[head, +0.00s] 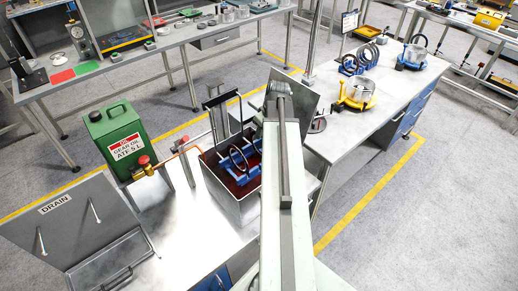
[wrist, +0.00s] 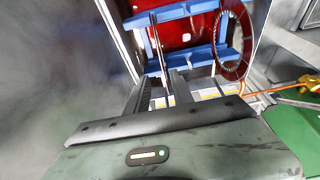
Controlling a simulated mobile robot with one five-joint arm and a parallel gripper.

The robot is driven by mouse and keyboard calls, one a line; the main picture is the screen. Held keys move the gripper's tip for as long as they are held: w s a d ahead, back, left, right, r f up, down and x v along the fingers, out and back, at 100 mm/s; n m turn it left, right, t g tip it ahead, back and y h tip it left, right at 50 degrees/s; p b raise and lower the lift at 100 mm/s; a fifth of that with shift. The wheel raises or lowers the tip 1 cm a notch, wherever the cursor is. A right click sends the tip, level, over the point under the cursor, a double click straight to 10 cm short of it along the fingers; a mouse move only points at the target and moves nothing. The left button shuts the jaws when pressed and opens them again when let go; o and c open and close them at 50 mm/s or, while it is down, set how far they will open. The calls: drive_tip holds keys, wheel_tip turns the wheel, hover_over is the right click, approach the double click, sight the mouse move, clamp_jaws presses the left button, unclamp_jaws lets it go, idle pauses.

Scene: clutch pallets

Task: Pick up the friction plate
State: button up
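A steel tank (head: 236,205) holds dark red oil and a blue rack (head: 222,163). Two thin dark rings, the friction plates, stand upright in the rack; one friction plate (head: 238,159) is at the left and the other nearer my arm. In the wrist view one plate (wrist: 157,45) shows edge-on, just beyond and roughly in line with the gap of my gripper (wrist: 162,83). The other plate (wrist: 232,42) stands to the right with its toothed ring visible. My gripper's fingers are apart, and I see no contact with a plate. My arm hides the gripper in the head view.
A green gear oil can (head: 118,143) and a brass valve with red knobs (head: 147,168) stand left of the tank. A drain lid (head: 70,222) is at lower left. The right bench (head: 345,125) carries blue and yellow fixtures. Open floor lies at right.

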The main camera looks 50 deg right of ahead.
drive_tip(key=b+x, duration=0.4)
drive_tip(key=x, duration=0.1)
drive_tip(key=shift+a+f+b, duration=0.1)
drive_tip(key=shift+a+b, duration=0.25)
drive_tip(key=shift+c, duration=0.3)
clamp_jaws()
idle(0.7)
